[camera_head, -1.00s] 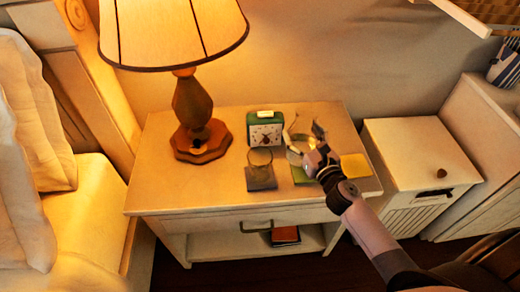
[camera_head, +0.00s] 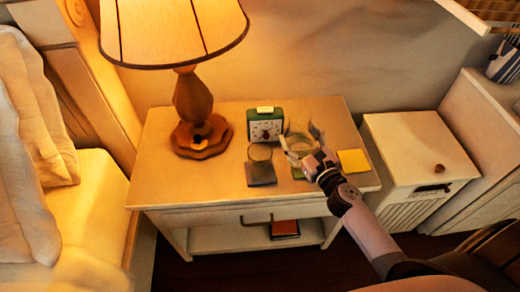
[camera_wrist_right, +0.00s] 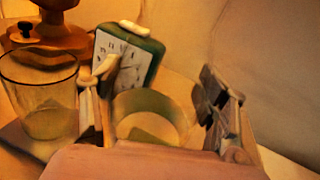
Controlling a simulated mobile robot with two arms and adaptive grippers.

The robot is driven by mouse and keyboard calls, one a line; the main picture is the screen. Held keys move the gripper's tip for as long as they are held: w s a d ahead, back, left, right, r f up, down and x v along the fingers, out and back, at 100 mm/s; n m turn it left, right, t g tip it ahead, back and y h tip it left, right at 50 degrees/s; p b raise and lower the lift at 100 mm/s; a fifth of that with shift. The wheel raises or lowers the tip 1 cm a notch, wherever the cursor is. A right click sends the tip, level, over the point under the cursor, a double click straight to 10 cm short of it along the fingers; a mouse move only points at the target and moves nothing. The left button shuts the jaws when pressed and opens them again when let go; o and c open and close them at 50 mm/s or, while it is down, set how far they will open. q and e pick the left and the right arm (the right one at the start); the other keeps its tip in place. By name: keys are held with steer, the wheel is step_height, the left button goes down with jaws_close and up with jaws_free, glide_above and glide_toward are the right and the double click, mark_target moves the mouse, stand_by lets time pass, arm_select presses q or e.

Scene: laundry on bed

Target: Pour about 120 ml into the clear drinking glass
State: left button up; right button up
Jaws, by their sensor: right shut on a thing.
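The clear drinking glass (camera_head: 260,153) stands upright on a dark square coaster (camera_head: 262,174) on the nightstand. In the right wrist view the glass (camera_wrist_right: 42,110) is at the left, apart from my gripper. My right gripper (camera_head: 300,147) is shut around a round, see-through, yellow-green vessel (camera_wrist_right: 148,103), whose rim shows between the fingers. The vessel appears upright over a green coaster (camera_head: 297,173); I cannot tell whether it touches it. Its lower part and liquid level are unclear. My left gripper is not in view.
A green alarm clock (camera_head: 265,125) stands close behind the glass. A lamp (camera_head: 194,105) is to the left. A yellow square (camera_head: 353,161) lies right of my gripper. The nightstand's front left top (camera_head: 185,185) is clear.

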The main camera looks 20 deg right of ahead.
mark_target(297, 128)
steer(key=n, duration=0.1)
steer(key=n+p, duration=0.1)
steer(key=shift+a+r+n, duration=0.25)
steer(key=shift+r+n, duration=0.05)
steer(key=shift+r, duration=0.1)
steer(key=n, duration=0.1)
steer(key=a+n, duration=0.1)
steer(key=shift+f+n+g, duration=0.25)
steer(key=shift+n+g, duration=0.05)
steer(key=shift+n, duration=0.1)
steer(key=shift+f+n+h, duration=0.3)
steer(key=shift+f+n, duration=0.05)
steer(key=shift+n, duration=0.55)
steer(key=shift+d+f+n, duration=0.25)
steer(key=shift+f+n, duration=0.2)
steer(key=shift+n, duration=0.35)
steer(key=shift+d+r+n+p, duration=0.1)
steer(key=shift+r+n+p, duration=0.45)
steer(key=shift+r, duration=0.25)
steer(key=shift+d+r+n+g+h+p, duration=0.1)
steer(key=shift+r+n+g+h+p, duration=0.25)
steer(key=shift+r+n+p, duration=0.55)
steer(key=shift+a+r+n+h+p, duration=0.15)
steer(key=shift+a+r+n+p, duration=0.3)
steer(key=shift+p, duration=0.7)
steer(key=shift+a+r+n+h+p, duration=0.1)
steer(key=shift+r+n+p, duration=0.15)
steer(key=shift+n+p, duration=0.6)
steer(key=shift+p, duration=0.45)
